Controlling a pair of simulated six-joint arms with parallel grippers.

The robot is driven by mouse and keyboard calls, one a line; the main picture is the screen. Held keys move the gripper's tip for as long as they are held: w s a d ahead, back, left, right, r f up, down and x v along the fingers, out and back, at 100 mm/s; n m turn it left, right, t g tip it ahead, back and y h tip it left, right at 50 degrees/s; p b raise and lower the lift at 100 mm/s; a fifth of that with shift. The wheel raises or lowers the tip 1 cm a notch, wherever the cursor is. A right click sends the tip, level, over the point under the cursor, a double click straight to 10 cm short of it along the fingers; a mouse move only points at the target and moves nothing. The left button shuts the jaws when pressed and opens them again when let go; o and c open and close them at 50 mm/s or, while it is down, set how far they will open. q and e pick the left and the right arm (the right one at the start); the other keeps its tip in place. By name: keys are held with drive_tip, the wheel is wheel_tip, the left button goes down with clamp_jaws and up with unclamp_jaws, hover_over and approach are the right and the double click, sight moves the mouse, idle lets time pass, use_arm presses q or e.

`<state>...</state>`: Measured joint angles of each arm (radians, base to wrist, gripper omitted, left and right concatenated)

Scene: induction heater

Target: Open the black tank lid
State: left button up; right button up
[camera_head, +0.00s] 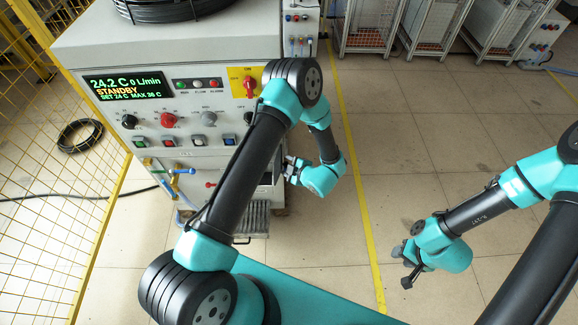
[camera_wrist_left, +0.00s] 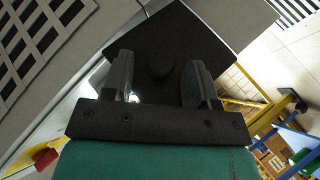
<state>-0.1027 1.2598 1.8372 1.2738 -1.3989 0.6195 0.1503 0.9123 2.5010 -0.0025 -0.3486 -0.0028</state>
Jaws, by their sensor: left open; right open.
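The black tank lid (camera_wrist_left: 185,30) fills the upper middle of the left wrist view as a dark, flat, four-cornered plate, tilted in the picture. A round black knob (camera_wrist_left: 160,66) stands out from it. My left gripper (camera_wrist_left: 158,62) is open, with one finger on each side of the knob and visible gaps to both. In the head view my left gripper (camera_head: 289,170) is at the right side of the grey machine, and the lid cannot be made out behind my arm. My right gripper (camera_head: 405,265) is open and empty over the floor at the right.
The grey heater cabinet (camera_head: 90,50) has a lit display (camera_head: 124,86), knobs and buttons on its front. A yellow mesh fence (camera_head: 40,215) stands at left. Wire-sided carts (camera_head: 370,25) stand at the back. The tiled floor between my arms is clear.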

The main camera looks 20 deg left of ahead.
use_arm(q)
drive_tip(key=v, duration=1.7)
drive_tip(key=shift+r, duration=0.2)
drive_tip(key=w+a+f+m+h, duration=0.1)
drive_tip(key=a+f+m+h, duration=0.5)
drive_tip(key=a+m+h, duration=0.35)
drive_tip(key=s+a+m+g+h, duration=0.1)
drive_tip(key=s+m+g+h, duration=0.1)
drive_tip(key=s+m, duration=0.3)
drive_tip(key=s+a+f+m+g+h, duration=0.1)
drive_tip(key=s+a+m+g+h, duration=0.1)
drive_tip(key=s+m+h, duration=0.2)
drive_tip(key=s+m, duration=0.2)
drive_tip(key=s, duration=0.1)
drive_tip(key=shift+s+g, duration=0.35)
drive_tip(key=shift+g, duration=0.05)
